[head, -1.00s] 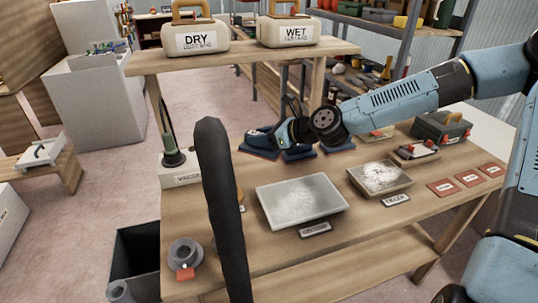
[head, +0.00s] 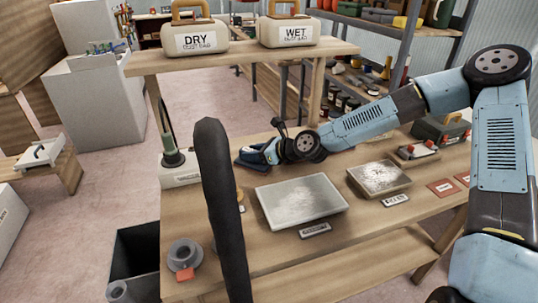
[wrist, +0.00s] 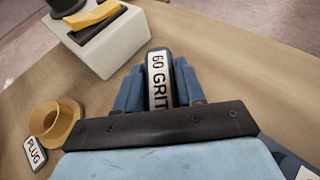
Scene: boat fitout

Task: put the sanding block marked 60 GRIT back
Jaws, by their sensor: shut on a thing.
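The sanding block marked 60 GRIT (wrist: 158,75) is between the fingers of my gripper (wrist: 160,98) in the wrist view, its white label facing the camera. My gripper is shut on it. In the head view my gripper (head: 268,151) is low over the far left part of the workbench (head: 215,262). A dark blue flat shape (head: 246,162) shows just left of it; my arm hides much of that area. I cannot tell whether the block touches the bench.
A white vacuum box (head: 180,174) stands to the left; an orange ring (wrist: 50,122) and a PLUG plate (wrist: 35,152) lie near my gripper. A grey metal panel (head: 300,200) and a filler board (head: 378,177) lie in front. A shelf with DRY (head: 195,40) and WET (head: 290,32) containers overhangs behind.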

